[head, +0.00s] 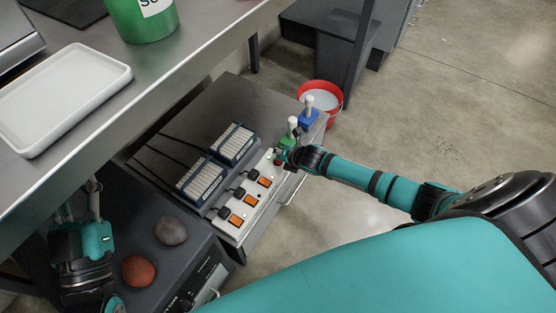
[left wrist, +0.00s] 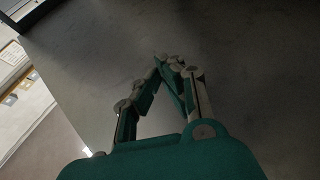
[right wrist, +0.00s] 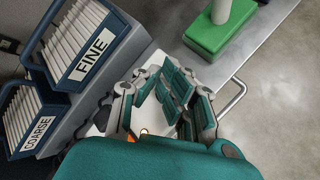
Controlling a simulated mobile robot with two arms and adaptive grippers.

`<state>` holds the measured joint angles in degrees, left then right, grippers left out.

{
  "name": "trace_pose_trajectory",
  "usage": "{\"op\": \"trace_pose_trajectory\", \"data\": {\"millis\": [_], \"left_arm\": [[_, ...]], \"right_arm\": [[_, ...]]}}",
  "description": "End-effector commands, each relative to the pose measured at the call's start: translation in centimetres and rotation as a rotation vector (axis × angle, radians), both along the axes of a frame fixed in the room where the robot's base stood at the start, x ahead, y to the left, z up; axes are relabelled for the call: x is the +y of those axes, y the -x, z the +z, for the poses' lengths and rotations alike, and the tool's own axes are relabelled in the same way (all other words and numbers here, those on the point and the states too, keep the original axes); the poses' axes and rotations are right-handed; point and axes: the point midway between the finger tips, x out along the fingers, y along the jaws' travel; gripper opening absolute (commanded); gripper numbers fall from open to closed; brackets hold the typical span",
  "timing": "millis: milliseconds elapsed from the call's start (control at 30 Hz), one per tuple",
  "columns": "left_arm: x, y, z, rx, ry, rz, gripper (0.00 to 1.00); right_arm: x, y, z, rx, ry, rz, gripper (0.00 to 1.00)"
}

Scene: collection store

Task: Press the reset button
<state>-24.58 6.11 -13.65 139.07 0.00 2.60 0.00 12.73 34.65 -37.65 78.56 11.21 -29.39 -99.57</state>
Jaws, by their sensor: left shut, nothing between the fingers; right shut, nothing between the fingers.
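A white power strip (head: 238,218) with orange switches and black plugs lies along the front of a low grey cabinet top. At its far end are a small red button (head: 278,162) and a small green spot. I cannot read a reset label. My right gripper (head: 284,154) is shut and empty, right by that end; I cannot tell whether it touches the button. In the right wrist view its shut fingers (right wrist: 176,90) cover most of the strip, and the button is hidden. My left gripper (head: 93,184) is shut and empty beside the steel table's edge, away from the strip.
Two blue racks, FINE (right wrist: 88,40) and COARSE (right wrist: 30,118), stand beside the strip. A green-based item (right wrist: 218,36) and a blue-based one (head: 308,118) stand beyond it. A red bucket (head: 335,94) is on the floor. A steel table (head: 190,70) overhangs at left.

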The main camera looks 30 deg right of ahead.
Motion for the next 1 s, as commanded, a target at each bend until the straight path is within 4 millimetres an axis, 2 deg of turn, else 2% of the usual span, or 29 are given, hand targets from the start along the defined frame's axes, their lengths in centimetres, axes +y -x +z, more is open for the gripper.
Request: {"op": "trace_pose_trajectory", "data": {"millis": [300, 700, 1000], "left_arm": [[0.1, -0.6, -1.4, 0.086, -0.025, 0.005, 0.00], [0.1, -0.7, -1.5, 0.097, -0.027, 0.006, 0.00], [0.3, -1.4, -4.4, 0.264, -0.073, 0.016, 0.00]], "right_arm": [[0.0, 0.0, 0.3, 0.000, 0.000, 0.000, 0.00], [0.0, 0.0, 0.4, 0.000, 0.000, 0.000, 0.00], [0.0, 0.0, 1.2, 0.000, 0.000, 0.000, 0.00]]}}
